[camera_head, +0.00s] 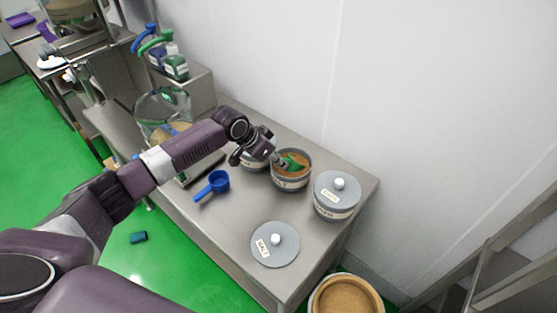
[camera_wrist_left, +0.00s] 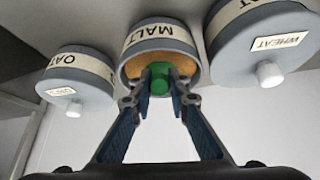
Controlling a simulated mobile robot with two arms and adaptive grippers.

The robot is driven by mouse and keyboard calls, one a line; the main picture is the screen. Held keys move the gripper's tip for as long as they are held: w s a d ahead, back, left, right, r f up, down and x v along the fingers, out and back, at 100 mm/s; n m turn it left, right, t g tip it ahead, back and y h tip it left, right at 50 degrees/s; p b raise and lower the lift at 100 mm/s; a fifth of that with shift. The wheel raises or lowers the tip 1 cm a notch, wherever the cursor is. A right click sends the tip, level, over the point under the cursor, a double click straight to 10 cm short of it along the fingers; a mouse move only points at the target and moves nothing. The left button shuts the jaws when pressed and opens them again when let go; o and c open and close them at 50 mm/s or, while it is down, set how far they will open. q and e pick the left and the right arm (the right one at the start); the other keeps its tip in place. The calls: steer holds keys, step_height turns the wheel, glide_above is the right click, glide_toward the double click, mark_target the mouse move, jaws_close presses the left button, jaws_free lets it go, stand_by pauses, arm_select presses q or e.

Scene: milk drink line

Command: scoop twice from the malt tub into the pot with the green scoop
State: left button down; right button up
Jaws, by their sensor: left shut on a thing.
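The malt tub (camera_head: 291,182) is open, with tan powder inside, in the middle of the steel table. It also shows in the left wrist view (camera_wrist_left: 158,34) with its MALT label. My left gripper (camera_head: 277,158) is shut on the green scoop (camera_head: 293,163), whose head is in the tub's mouth at the powder. In the left wrist view the green scoop (camera_wrist_left: 160,80) sits between the fingertips (camera_wrist_left: 160,92). The glass pot (camera_head: 163,108) stands at the table's far left, partly behind my arm, with some tan content. My right gripper is not in view.
The malt lid (camera_head: 275,243) lies flat near the table's front edge. A blue scoop (camera_head: 213,185) lies left of it. The lidded wheat tub (camera_head: 336,196) stands right of the malt tub; the oat tub (camera_wrist_left: 75,78) stands on its other side.

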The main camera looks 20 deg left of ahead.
arm_select(q)
steer(key=shift+r, duration=0.15)
step_height(320, 180, up, 5)
steer(key=p, duration=0.5)
steer(key=shift+r, duration=0.2)
steer(key=shift+t, duration=0.3)
steer(key=shift+s+a+r+t+h+b, duration=0.1)
steer(key=shift+r+t+h+b, duration=0.45)
steer(key=shift+t+h+b, duration=0.4)
steer(key=shift+r+t+h+b, duration=0.25)
steer(key=shift+r+t+b, duration=0.2)
steer(key=shift+b, duration=0.55)
steer(key=r+t+b, duration=0.1)
steer(key=b, duration=0.2)
steer(key=shift+h, duration=0.4)
steer(key=r+t+h+b, duration=0.1)
steer(key=t+b, duration=0.1)
steer(key=b, duration=0.3)
steer(key=shift+r+b, duration=0.2)
steer(key=shift+b, duration=0.2)
steer(key=shift+r+b, duration=0.15)
steer(key=shift+b, duration=0.15)
